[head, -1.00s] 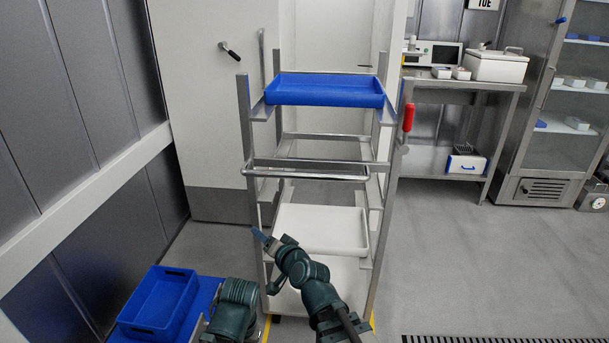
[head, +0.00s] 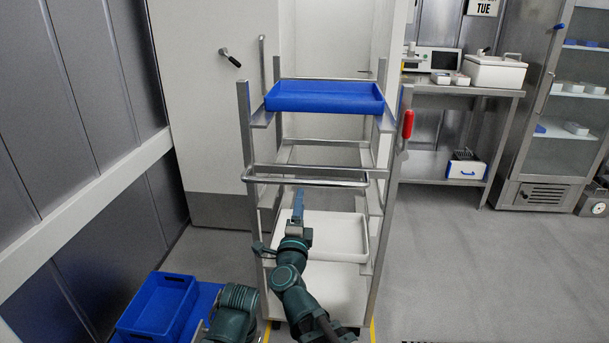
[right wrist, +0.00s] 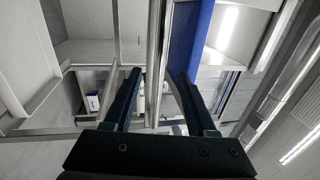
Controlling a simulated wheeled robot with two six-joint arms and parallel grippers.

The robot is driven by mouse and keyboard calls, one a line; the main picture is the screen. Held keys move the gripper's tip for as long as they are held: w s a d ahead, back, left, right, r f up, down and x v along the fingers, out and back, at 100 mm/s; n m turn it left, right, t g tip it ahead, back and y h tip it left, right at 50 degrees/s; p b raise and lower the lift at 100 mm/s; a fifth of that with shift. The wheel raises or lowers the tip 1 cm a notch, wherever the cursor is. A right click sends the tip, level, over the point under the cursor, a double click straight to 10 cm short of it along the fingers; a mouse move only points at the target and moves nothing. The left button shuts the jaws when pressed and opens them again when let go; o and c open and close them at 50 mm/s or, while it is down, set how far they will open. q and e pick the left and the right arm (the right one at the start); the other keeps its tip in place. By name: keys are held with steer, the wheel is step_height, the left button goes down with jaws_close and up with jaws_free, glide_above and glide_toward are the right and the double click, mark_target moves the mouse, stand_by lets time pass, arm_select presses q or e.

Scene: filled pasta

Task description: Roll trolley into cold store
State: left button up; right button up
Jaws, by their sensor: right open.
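The steel trolley (head: 244,130) stands upright in front of me. It carries a blue tray (head: 325,97) on top and a white tray (head: 335,237) low down. A horizontal steel push bar (head: 305,182) crosses its near side. My right gripper (head: 298,200) is at this bar, pointing up and forward. In the right wrist view its fingers (right wrist: 158,100) are open, with a steel bar (right wrist: 154,60) seen between them; contact cannot be told. Behind the trolley is a white doorway (head: 335,35), with a white door panel (head: 200,120) at its left. My left gripper is out of frame.
A blue crate (head: 158,308) sits low at the left, near the metal wall (head: 85,90). A steel bench (head: 460,87) and a glass-door cabinet (head: 548,120) stand at the right. The grey floor (head: 455,250) right of the trolley is clear.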

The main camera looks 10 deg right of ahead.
steer(key=p+x, duration=0.2)
steer(key=x, duration=1)
steer(key=shift+a, duration=0.1)
jaws_close()
stand_by(1.0)
